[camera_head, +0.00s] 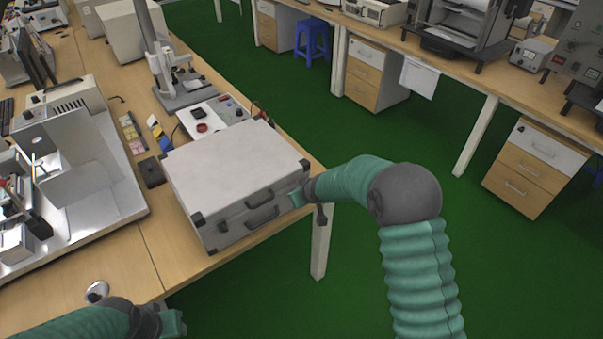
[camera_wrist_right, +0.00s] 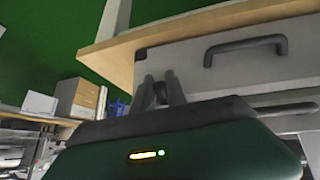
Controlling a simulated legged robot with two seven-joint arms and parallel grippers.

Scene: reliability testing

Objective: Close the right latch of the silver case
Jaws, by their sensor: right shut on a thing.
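The silver case (camera_head: 225,170) lies flat on the near corner of the wooden table, its lid down. Its dark handle (camera_head: 261,199) is on the front face and also shows in the right wrist view (camera_wrist_right: 245,46). My right gripper (camera_head: 299,197) is at the right end of that face, beside the handle. In the right wrist view its two fingers (camera_wrist_right: 160,92) are close together around a small dark part, which looks like the right latch; the fingers mostly hide it. My left gripper (camera_head: 176,324) is low at the near table edge, away from the case; its jaws are unclear.
A board with red parts (camera_head: 213,116) and a microscope-like stand (camera_head: 172,85) are behind the case. A metal machine (camera_head: 80,175) stands left of it. The floor right of the table is clear. A round metal object (camera_head: 97,291) lies near the front edge.

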